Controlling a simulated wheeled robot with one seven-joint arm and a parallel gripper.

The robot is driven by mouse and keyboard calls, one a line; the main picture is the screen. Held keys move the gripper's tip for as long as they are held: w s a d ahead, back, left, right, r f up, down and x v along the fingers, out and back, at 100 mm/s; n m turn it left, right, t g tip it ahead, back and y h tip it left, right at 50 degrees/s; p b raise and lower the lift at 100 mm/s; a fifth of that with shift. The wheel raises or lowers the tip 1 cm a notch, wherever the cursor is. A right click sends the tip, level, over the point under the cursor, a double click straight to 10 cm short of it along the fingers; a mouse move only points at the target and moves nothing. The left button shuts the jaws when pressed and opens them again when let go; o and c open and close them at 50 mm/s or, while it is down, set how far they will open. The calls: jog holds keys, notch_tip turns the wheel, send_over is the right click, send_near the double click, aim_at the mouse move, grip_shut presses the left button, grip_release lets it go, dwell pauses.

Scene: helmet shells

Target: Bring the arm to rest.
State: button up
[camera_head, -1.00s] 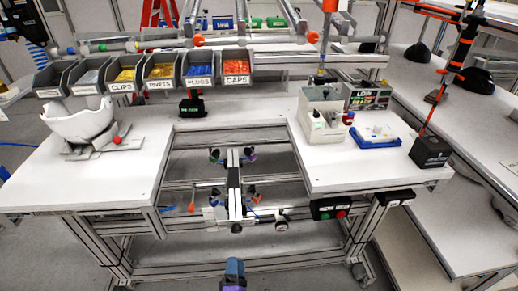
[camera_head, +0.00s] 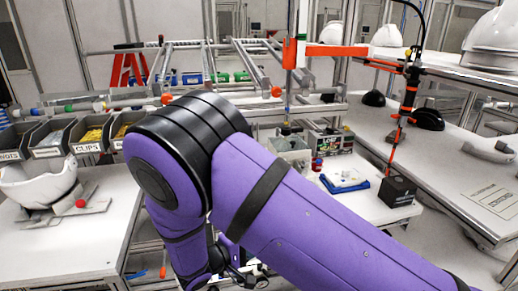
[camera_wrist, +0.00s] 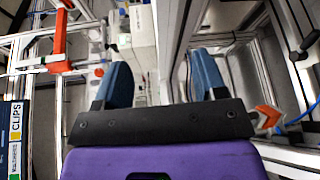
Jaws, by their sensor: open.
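My purple arm (camera_head: 290,210) fills the middle and lower right of the head view, bent at a black-banded joint at the upper left. In the wrist view my gripper (camera_wrist: 163,82) shows two blue fingers spread wide on a dark bar, with nothing held between them. Behind the gap are a white box and metal framing. In the head view the fingers cannot be made out behind the arm and the bench frame.
A white helmet shell (camera_head: 40,187) sits on a stand at the left bench. Labelled bins (camera_head: 50,140) hang behind it. A blue-rimmed tray (camera_head: 344,181) and a black block (camera_head: 397,190) lie on the right bench. More white helmets (camera_head: 490,45) stand on the right shelf.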

jog(key=s+d+r+m+g+y, duration=0.25)
jog(key=d+r+g, duration=0.25)
jog(key=d+r, duration=0.65)
jog(key=s+d+r+m+g+y, duration=0.1)
jog(key=d+r+m+g+y, duration=0.3)
jog(key=d+r, duration=0.7)
jog(key=s+d+r+m+t+y, duration=0.1)
jog(key=s+d+r+y, duration=0.2)
jog(key=s, duration=0.6)
jog(key=s+d+r+m+t+y, duration=0.1)
jog(key=s+d+r+t+y, duration=0.1)
jog(key=s+d+r, duration=0.4)
jog(key=shift+s+d+r+m+t+y, duration=0.35)
jog(key=shift+s+r+y, duration=0.4)
jog(key=shift+s+r, duration=1.15)
